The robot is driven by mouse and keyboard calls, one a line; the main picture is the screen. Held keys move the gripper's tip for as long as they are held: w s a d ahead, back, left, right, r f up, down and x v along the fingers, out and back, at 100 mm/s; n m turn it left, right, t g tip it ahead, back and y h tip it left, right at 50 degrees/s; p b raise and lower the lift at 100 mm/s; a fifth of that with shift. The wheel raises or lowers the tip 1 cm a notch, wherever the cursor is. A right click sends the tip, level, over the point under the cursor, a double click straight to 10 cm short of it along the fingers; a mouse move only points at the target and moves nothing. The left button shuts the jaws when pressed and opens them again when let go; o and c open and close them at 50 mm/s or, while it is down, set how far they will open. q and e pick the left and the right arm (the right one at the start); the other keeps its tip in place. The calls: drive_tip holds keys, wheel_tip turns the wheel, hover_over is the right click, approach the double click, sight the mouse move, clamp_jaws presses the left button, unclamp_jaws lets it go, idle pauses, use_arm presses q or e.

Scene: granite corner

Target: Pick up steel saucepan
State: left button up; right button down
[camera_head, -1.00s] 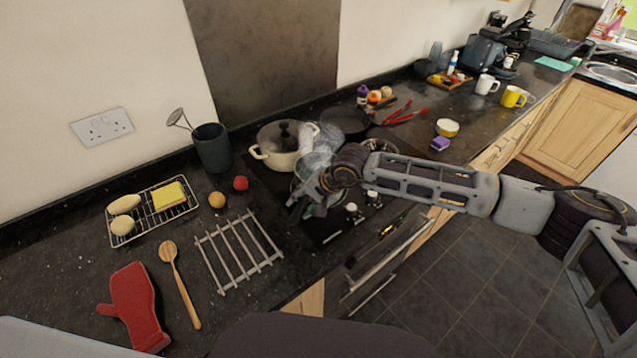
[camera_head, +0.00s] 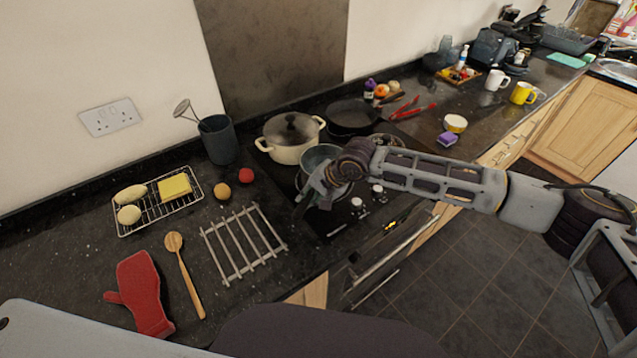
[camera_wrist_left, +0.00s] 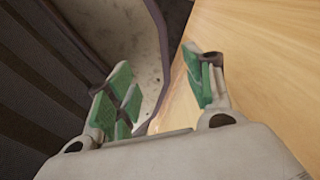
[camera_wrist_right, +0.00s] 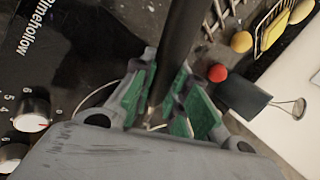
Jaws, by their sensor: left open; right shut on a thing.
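The steel saucepan (camera_head: 318,156) is on the black hob, in front of the cream pot, partly hidden behind my right gripper. My right gripper (camera_head: 312,192) is at its near side. In the right wrist view, a dark handle (camera_wrist_right: 180,45) runs between the green-padded fingers of my right gripper (camera_wrist_right: 165,100), which is shut on it. I cannot tell whether the pan touches the hob. My left gripper (camera_wrist_left: 165,82) is open and empty in its wrist view, beside a pale wooden surface. It is outside the head view.
A cream lidded pot (camera_head: 290,138) stands just behind the saucepan, with a dark frying pan (camera_head: 352,117) to its right. A red ball (camera_head: 246,175) and hob knobs (camera_head: 357,203) are close by.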

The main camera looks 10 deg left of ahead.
drive_tip(key=shift+r, duration=0.25)
use_arm(q)
drive_tip(key=shift+f+b, duration=1.2)
drive_tip(key=shift+f, duration=0.05)
use_arm(e)
drive_tip(key=shift+a+r, duration=0.1)
drive_tip(key=shift+r, duration=4.8)
